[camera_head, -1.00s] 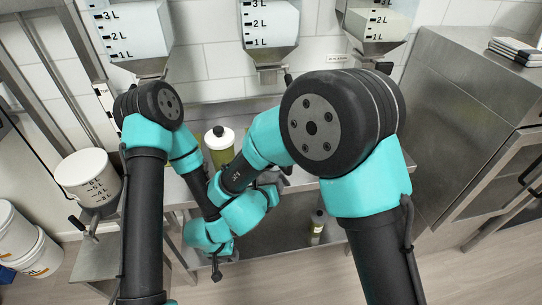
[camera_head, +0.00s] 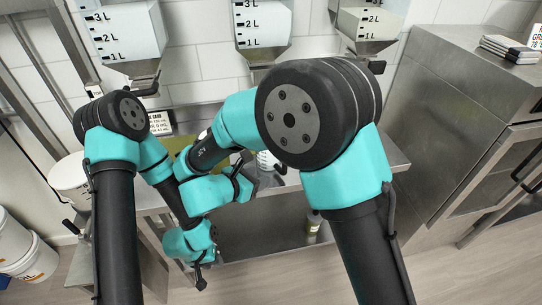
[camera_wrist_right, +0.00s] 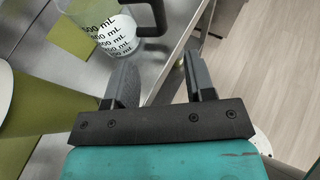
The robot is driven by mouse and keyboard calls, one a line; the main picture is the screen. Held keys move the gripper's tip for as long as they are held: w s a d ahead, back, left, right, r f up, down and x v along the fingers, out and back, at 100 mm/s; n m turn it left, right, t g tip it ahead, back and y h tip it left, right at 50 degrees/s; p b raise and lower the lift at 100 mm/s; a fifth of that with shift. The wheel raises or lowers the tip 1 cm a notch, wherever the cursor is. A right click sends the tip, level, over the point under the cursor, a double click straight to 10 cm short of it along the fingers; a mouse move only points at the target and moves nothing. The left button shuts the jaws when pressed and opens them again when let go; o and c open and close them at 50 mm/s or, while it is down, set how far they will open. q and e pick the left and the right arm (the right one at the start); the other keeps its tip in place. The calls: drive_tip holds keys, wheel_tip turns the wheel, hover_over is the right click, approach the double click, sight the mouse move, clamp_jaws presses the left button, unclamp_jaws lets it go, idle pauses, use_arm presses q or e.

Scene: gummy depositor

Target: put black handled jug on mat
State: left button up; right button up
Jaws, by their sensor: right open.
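The black handled jug (camera_wrist_right: 98,28) is a clear cup with mL marks at the top left of the right wrist view. In the head view the jug (camera_head: 267,160) shows partly behind my right arm, by the right gripper (camera_head: 258,180). An olive green mat (camera_wrist_right: 68,42) lies on the steel table beside the jug; I cannot tell whether the jug overlaps it. My left gripper (camera_head: 212,238) is low at the table's front, its fingers hidden.
The steel table (camera_head: 398,160) has its front edge close to the right gripper. A large olive and pale object (camera_wrist_right: 25,120) fills the left of the right wrist view. Depositor hoppers (camera_head: 263,25) hang above the table.

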drive_tip(key=x, duration=0.9)
drive_tip(key=shift+w+f, duration=0.1)
drive_tip(key=shift+x, duration=2.95)
drive_tip(key=shift+c, duration=0.2)
clamp_jaws()
